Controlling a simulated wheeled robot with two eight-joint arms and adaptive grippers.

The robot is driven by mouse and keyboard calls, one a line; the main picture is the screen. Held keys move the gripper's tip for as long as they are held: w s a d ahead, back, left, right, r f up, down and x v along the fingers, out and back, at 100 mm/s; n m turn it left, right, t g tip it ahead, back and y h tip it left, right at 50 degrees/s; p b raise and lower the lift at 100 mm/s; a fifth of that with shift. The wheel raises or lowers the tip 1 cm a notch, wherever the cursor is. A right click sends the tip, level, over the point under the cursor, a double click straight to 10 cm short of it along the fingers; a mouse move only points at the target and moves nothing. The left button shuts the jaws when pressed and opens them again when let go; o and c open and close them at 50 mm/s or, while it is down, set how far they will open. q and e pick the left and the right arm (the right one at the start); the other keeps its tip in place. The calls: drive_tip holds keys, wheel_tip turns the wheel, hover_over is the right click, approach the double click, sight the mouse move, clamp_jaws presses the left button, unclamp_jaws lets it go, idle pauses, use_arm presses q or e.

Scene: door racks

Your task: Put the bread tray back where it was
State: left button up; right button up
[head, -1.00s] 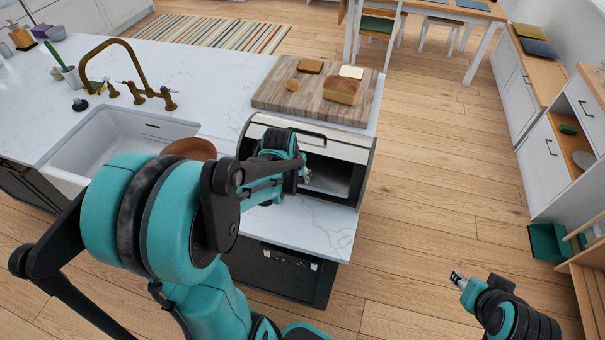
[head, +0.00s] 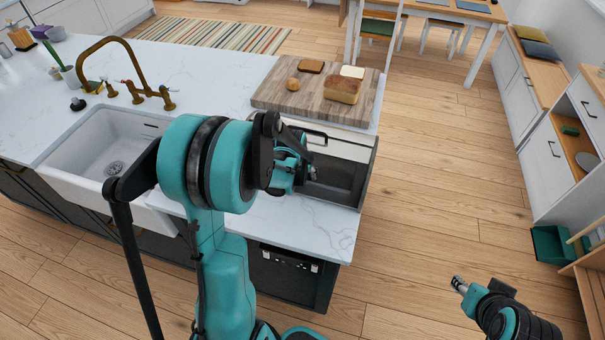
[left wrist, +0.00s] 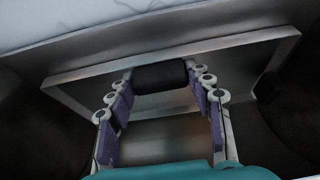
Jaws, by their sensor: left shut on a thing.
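The bread box (head: 352,150) stands on the counter with its front toward me. A grey metal panel, apparently the bread tray (head: 340,175), fills much of its opening, partly hidden by my left arm. In the left wrist view the bread tray (left wrist: 75,88) is a silver metal piece with a raised rim and a dark handle (left wrist: 160,76). My left gripper (head: 308,172) is at the box front; in the wrist view its fingers (left wrist: 162,95) are shut on the dark handle. My right gripper (head: 459,284) hangs over the floor at lower right, away from the counter; its fingers are too small to read.
A wooden board (head: 280,92) behind the box bears a loaf (head: 342,90), bread slices and a roll. A sink (head: 95,150) with a brass faucet is at left. Bare counter (head: 310,225) lies before the box.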

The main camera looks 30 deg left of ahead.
use_arm(q)
drive_tip(key=shift+s, duration=0.1)
drive_tip(key=shift+f, duration=0.1)
drive_tip(key=o, duration=1.3)
drive_tip(key=shift+o, duration=0.2)
